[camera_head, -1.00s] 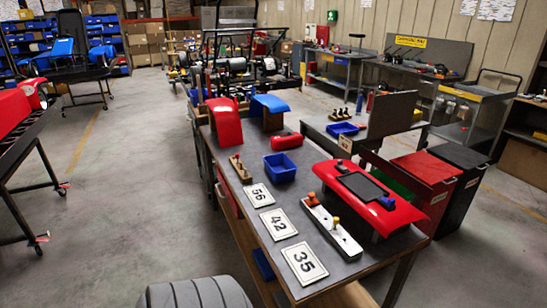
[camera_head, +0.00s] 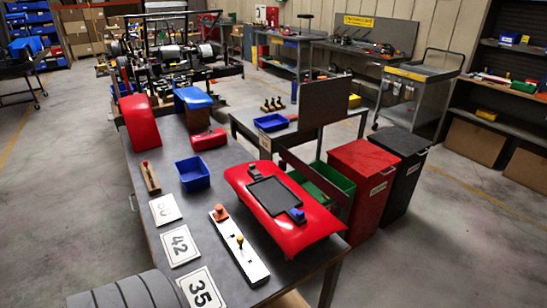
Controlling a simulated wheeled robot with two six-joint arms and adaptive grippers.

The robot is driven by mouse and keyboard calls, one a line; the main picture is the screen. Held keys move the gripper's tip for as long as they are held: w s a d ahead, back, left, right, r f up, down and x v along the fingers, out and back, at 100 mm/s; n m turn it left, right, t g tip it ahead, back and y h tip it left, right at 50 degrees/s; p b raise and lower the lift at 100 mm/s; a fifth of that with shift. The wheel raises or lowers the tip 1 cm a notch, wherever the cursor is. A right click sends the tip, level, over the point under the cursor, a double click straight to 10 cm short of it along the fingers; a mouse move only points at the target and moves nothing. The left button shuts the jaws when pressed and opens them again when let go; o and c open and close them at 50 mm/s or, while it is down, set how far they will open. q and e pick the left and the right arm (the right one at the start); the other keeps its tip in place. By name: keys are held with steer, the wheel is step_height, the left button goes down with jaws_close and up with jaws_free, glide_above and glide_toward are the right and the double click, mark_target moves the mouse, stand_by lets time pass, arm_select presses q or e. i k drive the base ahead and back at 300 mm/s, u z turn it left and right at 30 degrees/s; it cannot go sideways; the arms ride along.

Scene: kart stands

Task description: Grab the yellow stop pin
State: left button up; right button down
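The yellow stop pin (camera_head: 240,240) stands upright in a white bar (camera_head: 248,263) on the near part of the dark workbench (camera_head: 301,265). An orange knob (camera_head: 220,212) sits at the far end of the same bar. Neither of my grippers shows in the head view, so I cannot see how they stand relative to the pin.
A red panel with a black pad (camera_head: 308,238) stands right of the bar. A blue bin (camera_head: 193,173) is farther back. A tyre (camera_head: 125,294) is at the lower left. Red and black cabinets (camera_head: 362,187) stand at the right.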

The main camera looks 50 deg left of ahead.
mark_target(240, 238)
steer(key=i, duration=1.7)
steer(key=u, duration=1.7)
steer(key=i, duration=0.35)
steer(key=u, duration=0.35)
